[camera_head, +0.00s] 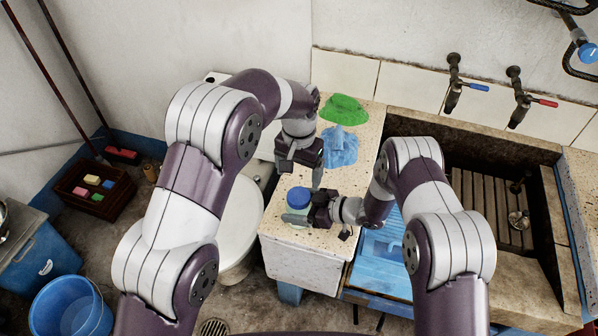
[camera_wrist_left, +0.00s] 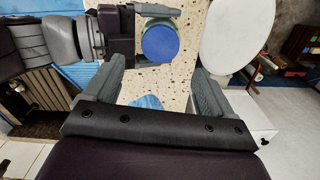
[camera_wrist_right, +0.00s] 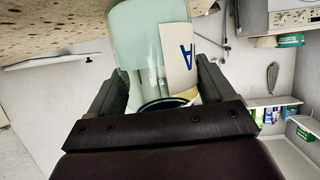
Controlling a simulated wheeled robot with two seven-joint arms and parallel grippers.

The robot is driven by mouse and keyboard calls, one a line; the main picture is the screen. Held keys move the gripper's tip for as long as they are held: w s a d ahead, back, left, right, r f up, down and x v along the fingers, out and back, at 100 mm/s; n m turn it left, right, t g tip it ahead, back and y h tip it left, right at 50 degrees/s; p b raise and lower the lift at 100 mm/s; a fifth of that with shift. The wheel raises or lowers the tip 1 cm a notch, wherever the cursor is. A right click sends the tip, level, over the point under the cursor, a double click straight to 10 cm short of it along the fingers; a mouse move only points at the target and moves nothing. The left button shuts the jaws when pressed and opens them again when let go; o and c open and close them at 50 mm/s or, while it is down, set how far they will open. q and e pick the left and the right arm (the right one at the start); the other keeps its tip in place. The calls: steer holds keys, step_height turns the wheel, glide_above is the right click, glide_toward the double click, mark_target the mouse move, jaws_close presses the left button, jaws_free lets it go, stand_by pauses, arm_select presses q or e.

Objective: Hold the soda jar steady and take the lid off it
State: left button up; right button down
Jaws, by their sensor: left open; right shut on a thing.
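The soda jar has a blue lid (camera_head: 299,197) on top and stands on the speckled stone ledge near its front left corner. In the right wrist view its pale greenish glass body (camera_wrist_right: 145,35) shows with a white label. My right gripper (camera_head: 308,212) is shut on the jar's body from the right. My left gripper (camera_head: 301,165) is open and empty, above and behind the jar. In the left wrist view the round blue lid (camera_wrist_left: 160,45) lies ahead of the left fingers (camera_wrist_left: 160,90), apart from them, with the right gripper beside it.
A green cloth (camera_head: 343,110) and a blue cloth (camera_head: 340,147) lie on the ledge (camera_head: 360,108) behind the jar. The stone trough (camera_head: 490,205) with two taps is to the right. A white toilet (camera_head: 241,217) stands just left of the ledge.

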mark_target(299, 196)
arm_select(q)
steer(key=m, duration=0.4)
steer(key=shift+m, duration=0.3)
steer(key=m, duration=0.3)
steer(key=shift+m, duration=0.4)
steer(key=m, duration=1.2)
steer(key=shift+f, duration=0.45)
step_height(299, 196, down, 7)
steer(key=shift+f, duration=0.1)
steer(key=c, duration=1.1)
steer(key=n, duration=0.3)
steer(key=shift+n, duration=0.3)
steer(key=n, duration=0.6)
steer(key=o, duration=1.2)
